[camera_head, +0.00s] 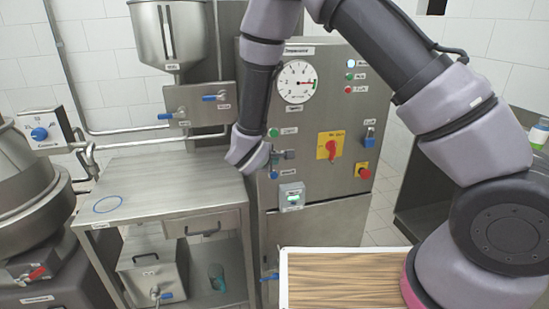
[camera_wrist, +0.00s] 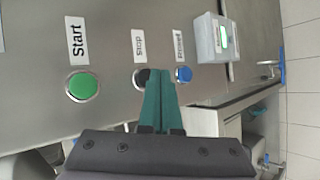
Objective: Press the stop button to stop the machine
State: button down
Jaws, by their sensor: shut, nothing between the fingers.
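The stop button is a black round button (camera_wrist: 140,78) under the label "Stop" in the wrist view. It sits between the green start button (camera_wrist: 82,86) and a blue button (camera_wrist: 184,74). My gripper (camera_wrist: 160,74) is shut and empty, with its green fingertips directly beside the stop button and covering its right part. I cannot tell whether the tips touch it. In the head view my gripper (camera_head: 285,155) is at the machine's front panel (camera_head: 310,125), below the green start button (camera_head: 273,132) and above the blue button (camera_head: 275,175). The stop button is not clearly visible there.
A small box with a green display (camera_head: 291,197) juts out below the buttons; it also shows in the wrist view (camera_wrist: 214,38). A red-on-yellow switch (camera_head: 331,146) and a red button (camera_head: 363,171) are to the right. A steel table (camera_head: 150,175) stands left.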

jog(key=s+d, duration=0.1)
jog(key=s, duration=0.4)
jog(key=shift+s+d, duration=0.35)
jog(key=shift+s, duration=0.05)
dwell(0.8)
jog(key=s+d+r+m+g+h, duration=0.25)
jog(key=d+r+m+g, duration=0.35)
jog(key=d+r+m, duration=0.9)
jog(key=s+d+r+m+t+y, duration=0.1)
jog(key=s+d+r+m+y, duration=0.1)
jog(key=s+d+r+y, duration=0.2)
jog(key=s+d+r+m+t+y, duration=0.1)
jog(key=s+d+r+m+y, duration=0.2)
jog(key=r, duration=1.2)
jog(key=s+d+y, duration=0.1)
jog(key=s+d, duration=0.2)
jog(key=s, duration=0.3)
jog(key=shift+s, duration=0.4)
